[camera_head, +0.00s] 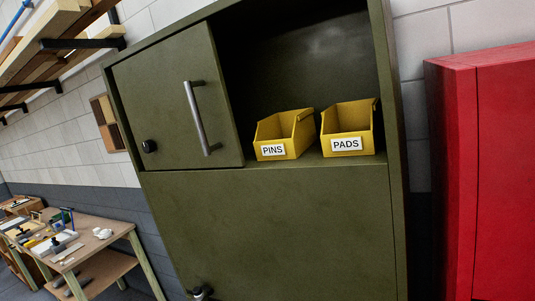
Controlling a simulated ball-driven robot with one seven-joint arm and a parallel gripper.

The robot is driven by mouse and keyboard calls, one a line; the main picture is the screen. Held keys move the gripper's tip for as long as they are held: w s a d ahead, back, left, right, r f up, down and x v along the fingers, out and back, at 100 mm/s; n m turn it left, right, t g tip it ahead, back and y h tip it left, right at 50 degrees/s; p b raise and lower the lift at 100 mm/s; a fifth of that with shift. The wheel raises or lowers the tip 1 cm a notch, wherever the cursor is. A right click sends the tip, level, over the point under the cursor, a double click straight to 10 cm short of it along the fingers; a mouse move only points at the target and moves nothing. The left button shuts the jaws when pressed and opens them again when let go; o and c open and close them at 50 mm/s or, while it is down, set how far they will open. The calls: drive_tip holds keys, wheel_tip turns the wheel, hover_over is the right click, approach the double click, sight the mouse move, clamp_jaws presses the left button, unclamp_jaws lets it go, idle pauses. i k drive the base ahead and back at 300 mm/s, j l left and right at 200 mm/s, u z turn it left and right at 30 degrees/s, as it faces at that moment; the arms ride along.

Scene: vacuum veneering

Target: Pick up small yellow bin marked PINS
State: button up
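A small yellow bin marked PINS (284,134) sits on the open shelf of a green metal cabinet (275,225). Its white label faces me. A second yellow bin marked PADS (348,128) stands just to its right on the same shelf, with a narrow gap between them. Both bins are upright and have open tops; I cannot see what is inside them. My gripper is not in this view.
The cabinet's sliding or hinged door (180,100) with a grey handle covers the compartment's left part. A red cabinet (490,170) stands at right. A workbench (75,245) with tools is at lower left. Timber racks (70,40) hang at upper left.

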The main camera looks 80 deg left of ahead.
sight(283, 135)
drive_tip(key=u, duration=1.6)
